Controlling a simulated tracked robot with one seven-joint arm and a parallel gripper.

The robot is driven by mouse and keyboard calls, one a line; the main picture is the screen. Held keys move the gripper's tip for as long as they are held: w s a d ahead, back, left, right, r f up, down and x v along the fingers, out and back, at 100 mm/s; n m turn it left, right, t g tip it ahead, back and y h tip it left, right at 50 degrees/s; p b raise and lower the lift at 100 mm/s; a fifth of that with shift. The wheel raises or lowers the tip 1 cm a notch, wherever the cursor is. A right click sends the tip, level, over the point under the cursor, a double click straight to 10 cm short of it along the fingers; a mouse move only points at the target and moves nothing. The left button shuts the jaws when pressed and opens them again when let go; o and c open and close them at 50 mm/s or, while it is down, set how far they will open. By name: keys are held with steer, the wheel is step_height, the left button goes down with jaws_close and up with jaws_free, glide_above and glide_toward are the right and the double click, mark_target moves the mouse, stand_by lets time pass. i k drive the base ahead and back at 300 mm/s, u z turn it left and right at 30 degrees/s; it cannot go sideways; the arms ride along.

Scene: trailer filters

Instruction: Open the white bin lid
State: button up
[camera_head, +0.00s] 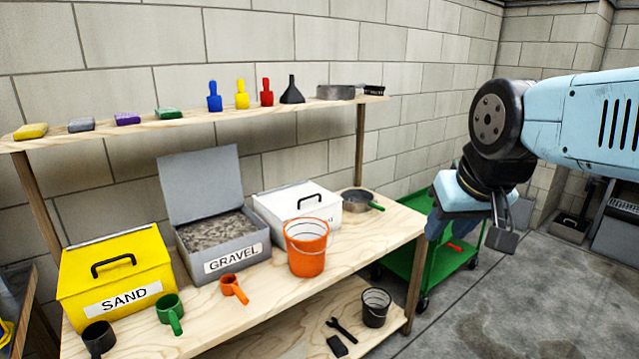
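The white bin (268,213) stands on the wooden bench, right of the grey gravel bin. Its lid (292,195) is closed and has a black handle (309,200) on its sloping top. An orange bucket (306,258) stands in front of the bin and hides part of its front and label. My gripper (502,240) hangs at the right, beyond the bench's right end and well apart from the bin.
The yellow sand bin (80,275) is shut; the grey gravel bin (222,242) has its lid raised. A pan (357,201) sits right of the white bin. A green cart (405,262) stands beyond the bench.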

mark_target(292, 201)
steer(key=i, duration=1.3)
steer(key=u, duration=0.5)
